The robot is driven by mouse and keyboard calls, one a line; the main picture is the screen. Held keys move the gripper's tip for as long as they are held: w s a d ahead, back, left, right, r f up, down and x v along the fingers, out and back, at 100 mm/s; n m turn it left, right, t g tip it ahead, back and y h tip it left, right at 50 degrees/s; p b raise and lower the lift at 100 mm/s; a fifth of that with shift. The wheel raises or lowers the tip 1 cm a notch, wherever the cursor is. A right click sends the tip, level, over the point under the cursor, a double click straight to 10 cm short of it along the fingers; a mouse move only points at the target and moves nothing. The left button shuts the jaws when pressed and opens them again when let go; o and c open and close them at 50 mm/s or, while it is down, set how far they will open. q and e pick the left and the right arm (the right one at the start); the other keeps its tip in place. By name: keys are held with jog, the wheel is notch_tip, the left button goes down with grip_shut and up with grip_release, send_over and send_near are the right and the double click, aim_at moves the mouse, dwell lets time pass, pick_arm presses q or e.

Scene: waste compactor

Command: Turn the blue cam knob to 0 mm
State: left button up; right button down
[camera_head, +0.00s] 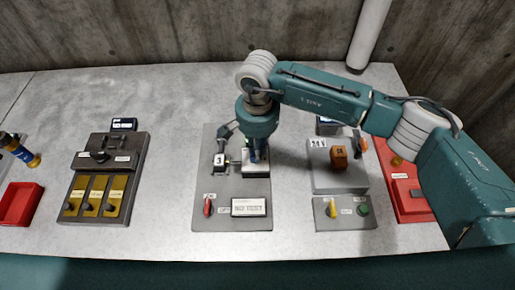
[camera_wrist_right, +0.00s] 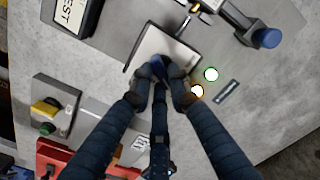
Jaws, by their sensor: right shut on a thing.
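My right gripper (camera_head: 257,158) comes down from above onto the grey middle panel (camera_head: 203,190). In the right wrist view, its fingertips (camera_wrist_right: 161,85) are shut on the blue cam knob (camera_wrist_right: 158,63), which stands at a light plate (camera_wrist_right: 165,42). The fingers hide much of the knob, and I cannot read its setting. My left gripper is not in view.
Beside the gripper, the panel carries a dark lever with a blue ball (camera_wrist_right: 266,38), a red switch (camera_head: 208,206) and a white display (camera_head: 248,207). A grey block with an orange knob (camera_head: 339,158) stands right. A red bin (camera_head: 19,204) lies far left.

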jog(key=shift+f+m+b, duration=0.15)
jog(key=shift+m+b, duration=0.25)
jog(key=shift+b, duration=0.25)
jog(key=m+b, duration=0.4)
jog(key=b, duration=0.1)
jog(key=m+b, duration=0.4)
jog(key=b, duration=0.1)
jog(key=shift+s+f+b, duration=0.1)
jog(key=shift+s+b, duration=0.1)
jog(key=shift+b, duration=0.2)
jog(key=shift+a+r+m+b, duration=0.1)
jog(key=shift+r+m+b, duration=0.05)
jog(key=shift+m+b, duration=0.6)
jog(key=shift+a+r+m+b, duration=0.1)
jog(key=shift+m+b, duration=0.55)
jog(key=shift+m, duration=0.2)
jog(key=c, duration=1.6)
grip_release()
jog(key=shift+s, duration=0.1)
jog(key=shift+c, duration=0.2)
jog(key=shift+r, duration=0.1)
